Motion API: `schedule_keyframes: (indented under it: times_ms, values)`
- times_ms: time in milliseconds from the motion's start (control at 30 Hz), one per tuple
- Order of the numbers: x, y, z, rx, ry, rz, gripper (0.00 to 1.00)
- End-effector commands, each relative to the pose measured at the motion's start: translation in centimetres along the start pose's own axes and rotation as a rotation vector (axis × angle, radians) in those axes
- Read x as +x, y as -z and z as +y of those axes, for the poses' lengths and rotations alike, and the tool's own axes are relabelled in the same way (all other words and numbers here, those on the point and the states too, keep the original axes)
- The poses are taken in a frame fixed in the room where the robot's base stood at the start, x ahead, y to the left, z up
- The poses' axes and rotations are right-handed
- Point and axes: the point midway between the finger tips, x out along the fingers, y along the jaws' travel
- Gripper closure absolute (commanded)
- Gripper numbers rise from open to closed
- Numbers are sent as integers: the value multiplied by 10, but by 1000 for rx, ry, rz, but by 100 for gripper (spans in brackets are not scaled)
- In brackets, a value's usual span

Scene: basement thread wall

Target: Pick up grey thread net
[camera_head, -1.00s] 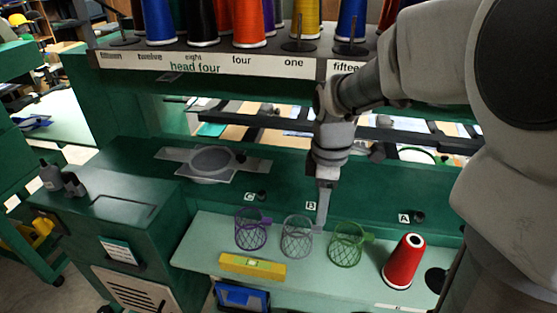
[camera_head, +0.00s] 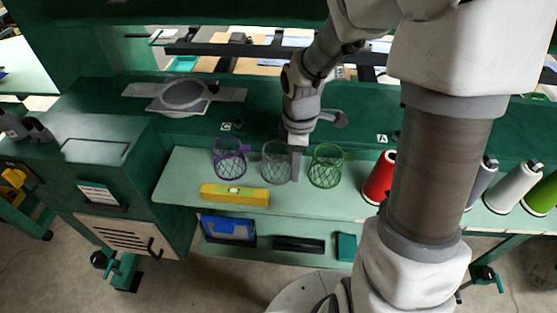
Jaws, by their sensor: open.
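The grey thread net (camera_head: 275,164) stands on the pale green shelf (camera_head: 180,180), between a purple net (camera_head: 229,160) on its left and a green net (camera_head: 325,168) on its right. My gripper (camera_head: 296,168) points down at the grey net's right rim, between it and the green net. The gripper is open, with no net seen lifted. It is seen edge-on, so the gap between its fingers does not show. I cannot tell whether a finger is inside the net or touches it.
A yellow level (camera_head: 235,194) lies in front of the nets. A red thread cone (camera_head: 379,178) stands to the right, partly behind my arm. White (camera_head: 515,187) and other cones stand farther right. A grey hoop frame (camera_head: 183,94) lies behind on the left.

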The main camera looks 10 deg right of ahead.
Motion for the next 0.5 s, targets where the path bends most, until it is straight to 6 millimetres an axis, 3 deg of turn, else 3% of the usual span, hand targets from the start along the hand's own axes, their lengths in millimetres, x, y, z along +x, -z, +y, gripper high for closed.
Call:
schedule_keyframes:
  times_ms: [133, 433, 500]
  values:
    - [-1, 0, 0, 0, 0, 0, 45]
    - [-1, 0, 0, 0, -1, 0, 99]
    - [-1, 0, 0, 0, -1, 0, 100]
